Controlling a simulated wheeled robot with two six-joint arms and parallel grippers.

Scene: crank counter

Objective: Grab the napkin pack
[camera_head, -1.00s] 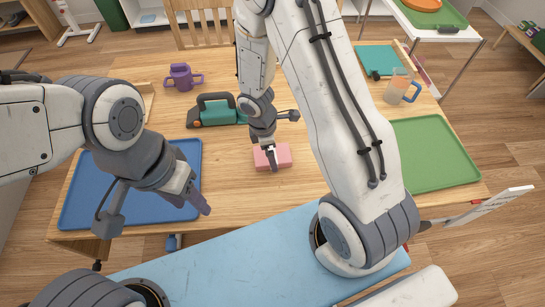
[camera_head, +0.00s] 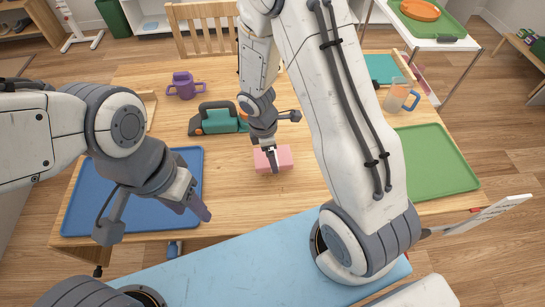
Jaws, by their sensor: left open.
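The napkin pack (camera_head: 286,158) is a pink block near the middle of the wooden table. My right gripper (camera_head: 272,163) comes down on it from above, with a finger against its near side. The jaws look shut on it; the far finger is hidden. I cannot tell whether the pack is clear of the tabletop. My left gripper (camera_head: 198,207) is open and empty over the right side of the blue tray (camera_head: 82,215).
A green tray (camera_head: 440,165) and a clear mug with a blue handle (camera_head: 398,97) are at the right. Bare wooden table (camera_head: 235,200) lies in front of the pack.

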